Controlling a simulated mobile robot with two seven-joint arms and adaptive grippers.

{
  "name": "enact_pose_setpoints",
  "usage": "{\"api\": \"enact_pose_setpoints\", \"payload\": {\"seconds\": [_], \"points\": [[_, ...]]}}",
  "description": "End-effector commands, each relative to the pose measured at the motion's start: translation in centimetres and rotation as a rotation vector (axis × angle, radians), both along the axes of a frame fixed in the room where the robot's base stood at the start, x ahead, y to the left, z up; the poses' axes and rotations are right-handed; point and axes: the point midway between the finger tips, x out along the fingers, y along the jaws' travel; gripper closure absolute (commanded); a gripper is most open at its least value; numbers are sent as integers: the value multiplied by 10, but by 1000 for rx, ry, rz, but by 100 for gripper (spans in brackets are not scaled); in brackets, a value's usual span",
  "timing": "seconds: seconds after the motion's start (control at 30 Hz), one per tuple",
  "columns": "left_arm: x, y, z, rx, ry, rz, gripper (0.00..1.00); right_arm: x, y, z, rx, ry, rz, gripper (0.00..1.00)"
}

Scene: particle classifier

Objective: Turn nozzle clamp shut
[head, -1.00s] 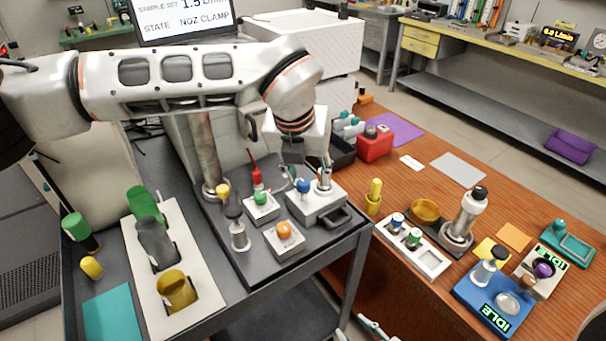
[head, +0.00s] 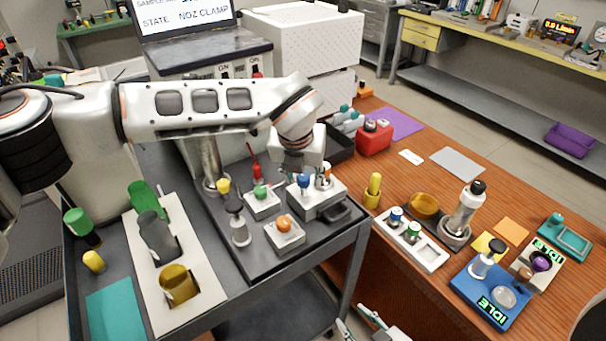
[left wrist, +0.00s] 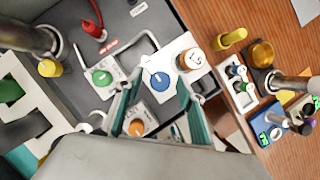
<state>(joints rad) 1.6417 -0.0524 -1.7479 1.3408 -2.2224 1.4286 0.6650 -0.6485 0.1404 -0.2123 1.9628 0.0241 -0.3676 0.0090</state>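The task's clamp is not readably labelled. The left wrist view also shows the blue knob (left wrist: 160,81) with a white pointer mark. My left gripper (left wrist: 158,84) is open, its two teal-lined fingers apart on either side of the blue knob. I cannot tell whether they touch it. In the head view my left wrist hides most of its fingers. My right gripper (head: 354,316) shows partly at the bottom edge, its fingers apart and empty.
Near the box stand a green knob (head: 261,189), an orange knob (head: 284,223) and a red-handled part (head: 256,164). A white rack (head: 160,275) holds bottles at left.

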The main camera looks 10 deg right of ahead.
Motion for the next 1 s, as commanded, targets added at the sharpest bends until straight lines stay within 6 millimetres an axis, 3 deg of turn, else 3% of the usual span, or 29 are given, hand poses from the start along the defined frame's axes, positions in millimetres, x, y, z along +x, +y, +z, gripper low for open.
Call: {"api": "enact_pose_setpoints", "payload": {"seconds": [0.07, 0.2, 0.23, 0.67, 1.0], "points": [[0, 0, 0, 0, 0, 0, 61, 0, 0, 0, 0, 0, 0, 62], [0, 0, 0, -1, 0, 0, 95, 0, 0, 0, 0, 1, 0, 62], [0, 0, 0, -1, 0, 0, 100, 0, 0, 0, 0, 1, 0, 62], [0, 0, -1, -2, 1, -58, 100, -1, 0, -6, 0, 4, 0, 62], [1, 2, -2, -3, 1, -306, 100, -5, 0, -24, 0, 14, 0, 62]]}}
